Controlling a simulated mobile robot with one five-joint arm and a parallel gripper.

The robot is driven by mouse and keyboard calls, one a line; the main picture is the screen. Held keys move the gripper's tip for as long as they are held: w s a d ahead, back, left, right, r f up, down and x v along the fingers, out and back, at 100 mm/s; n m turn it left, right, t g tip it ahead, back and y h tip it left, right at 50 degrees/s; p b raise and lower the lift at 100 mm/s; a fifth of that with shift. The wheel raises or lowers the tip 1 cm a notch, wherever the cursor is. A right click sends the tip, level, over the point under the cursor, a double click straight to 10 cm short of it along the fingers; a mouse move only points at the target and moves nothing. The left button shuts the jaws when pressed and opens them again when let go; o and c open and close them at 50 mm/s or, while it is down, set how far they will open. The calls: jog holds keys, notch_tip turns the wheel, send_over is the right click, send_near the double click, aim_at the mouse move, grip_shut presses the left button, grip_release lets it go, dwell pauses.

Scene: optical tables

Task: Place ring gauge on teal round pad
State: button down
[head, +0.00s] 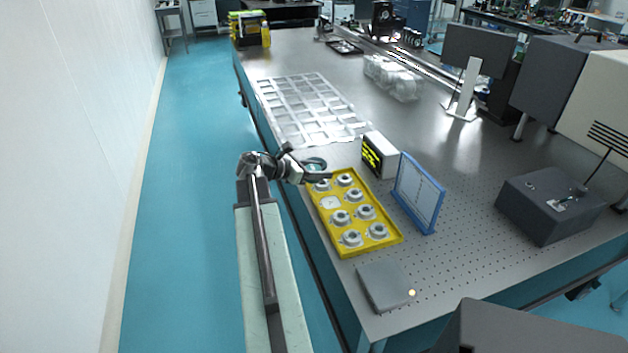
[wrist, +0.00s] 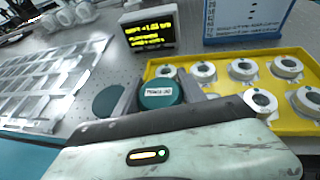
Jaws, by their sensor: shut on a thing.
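My gripper (wrist: 160,97) is shut on a round teal-topped piece with a pale label, apparently the ring gauge (wrist: 160,92); the label is too small to read surely. The teal round pad (wrist: 108,101) lies on the table just left of the held piece in the wrist view, partly hidden by my gripper. In the head view the pad (head: 314,163) is beside the far end of the yellow tray, with my gripper (head: 318,178) close in front of it. The held piece is not clear there. I cannot tell its height above the table.
The yellow tray (head: 394,243) holds several pale rings, with one flat pale spot free of a ring. A small display box (head: 381,154) and a blue-framed board (head: 418,193) stand behind it. A pale grid rack (head: 305,108) lies farther along, and a grey plate (head: 385,286) lies nearer.

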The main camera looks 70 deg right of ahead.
jog(key=shift+w+d, duration=0.1)
jog(key=shift+d, duration=0.1)
jog(key=w+d, duration=0.1)
jog(key=d, duration=0.4)
jog(key=w+d+f, duration=0.1)
jog(key=w+d, duration=0.1)
jog(key=d, duration=0.3)
jog(key=w+d+b, duration=0.1)
jog(key=d, duration=0.4)
jog(key=shift+w+f, duration=0.25)
jog(key=shift+w, duration=0.1)
notch_tip(320, 180, down, 4)
jog(key=b, duration=0.4)
jog(key=shift+a+r, duration=0.1)
jog(key=shift+r, duration=0.15)
jog(key=shift+f, duration=0.25)
jog(key=c, duration=0.7)
grip_release()
jog(key=shift+r, duration=0.1)
